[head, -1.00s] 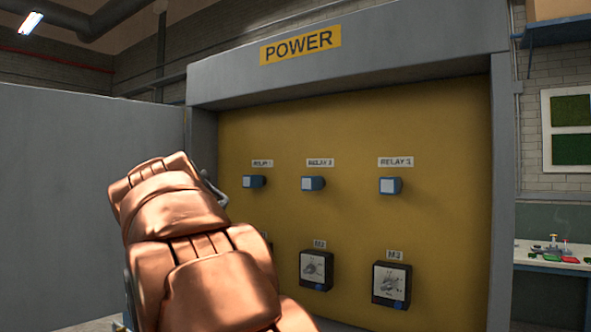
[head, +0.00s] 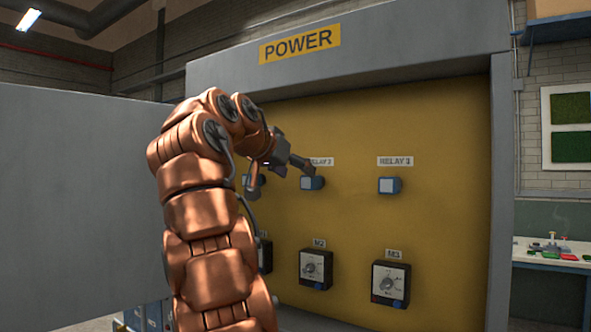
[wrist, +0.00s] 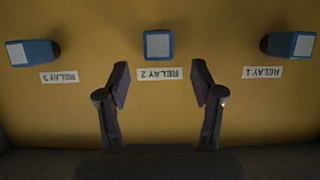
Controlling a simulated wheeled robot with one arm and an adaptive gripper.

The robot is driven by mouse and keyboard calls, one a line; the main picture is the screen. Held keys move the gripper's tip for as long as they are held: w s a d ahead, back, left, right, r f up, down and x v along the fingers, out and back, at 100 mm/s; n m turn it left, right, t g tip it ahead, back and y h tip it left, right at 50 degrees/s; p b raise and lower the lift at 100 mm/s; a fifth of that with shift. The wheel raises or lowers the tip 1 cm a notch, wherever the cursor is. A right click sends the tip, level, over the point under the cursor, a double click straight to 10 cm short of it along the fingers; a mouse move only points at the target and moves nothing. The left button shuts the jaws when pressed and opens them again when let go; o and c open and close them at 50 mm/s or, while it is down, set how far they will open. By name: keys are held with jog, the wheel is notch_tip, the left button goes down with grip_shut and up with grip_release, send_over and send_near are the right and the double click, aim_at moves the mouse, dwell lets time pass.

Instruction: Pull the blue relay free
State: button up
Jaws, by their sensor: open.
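Three blue relays with pale front faces stick out in a row from the yellow panel (head: 440,130). My gripper (head: 283,180) is open and empty near the panel, around the RELAY 1 and RELAY 2 area. The wrist view is upside down: the RELAY 2 block (wrist: 158,44) sits centred beyond the parted fingers (wrist: 160,82), apart from them. The RELAY 3 block (wrist: 33,53) is left and the RELAY 1 block (wrist: 288,45) right.
Dark dial units M2 (head: 316,269) and M3 (head: 390,283) are mounted below the relays. A grey frame (head: 350,45) with a POWER sign (head: 300,45) surrounds the panel. A grey door (head: 80,190) stands open at left. A bench (head: 548,262) is at right.

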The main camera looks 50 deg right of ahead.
aim_at(306, 177)
jog(key=shift+s+d, duration=0.15)
jog(key=shift+d, duration=0.1)
jog(key=shift+x, duration=3.75)
jog(key=c, duration=1.2)
